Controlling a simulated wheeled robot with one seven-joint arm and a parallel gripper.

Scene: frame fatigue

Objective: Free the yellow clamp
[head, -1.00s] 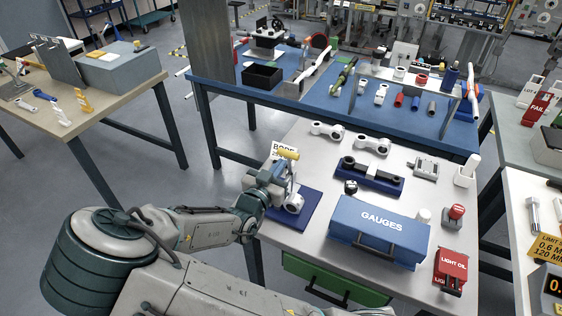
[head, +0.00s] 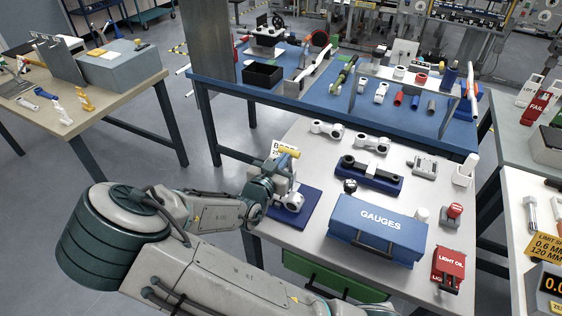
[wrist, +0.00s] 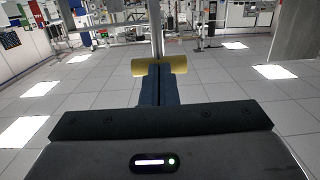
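The yellow clamp shows in the head view as a yellow grip (head: 286,151) on a pale lever above a dark blue base plate (head: 309,201). A white-grey rod part (head: 293,203) lies low on this plate. My gripper (head: 281,168) reaches the clamp from the left, and its fingers are partly hidden there. In the wrist view the yellow grip (wrist: 179,66) lies crosswise at the tips of my close-together fingers (wrist: 158,72) and sticks out on both sides. My gripper looks shut on it. Whether the clamp still presses on the rod is hidden.
A white "BORE" card stands just behind the clamp. Pale rods (head: 327,129) lie behind.

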